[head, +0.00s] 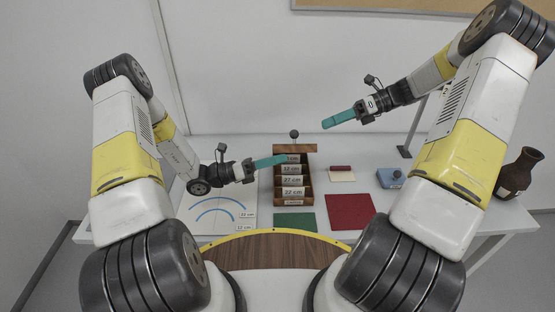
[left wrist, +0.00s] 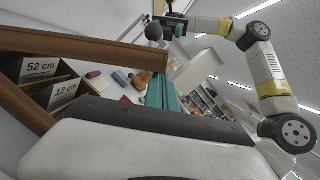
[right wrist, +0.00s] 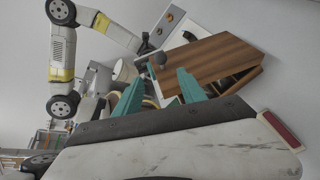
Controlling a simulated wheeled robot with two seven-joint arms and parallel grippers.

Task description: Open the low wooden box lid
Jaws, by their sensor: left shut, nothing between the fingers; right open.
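The low wooden box (head: 308,190) stands mid-table, its labelled compartments showing in the head view. Its lid (head: 296,148) is raised at a tilt, seen nearly edge-on, with a dark ball knob (head: 294,134) on it. The lid's broad face shows in the right wrist view (right wrist: 212,62). My left gripper (head: 285,159) is shut and empty, its fingertips at the lid's lower edge; the left wrist view shows them close beside the lid (left wrist: 95,45). Contact is unclear. My right gripper (head: 325,123) is open and empty, above and right of the lid.
A green mat (head: 295,223) and a red mat (head: 350,211) lie in front. A sheet with blue arcs (head: 200,222) lies left. A cream card (head: 342,176) with a red piece, a blue-grey block (head: 389,179) and a brown vase (head: 517,174) stand right.

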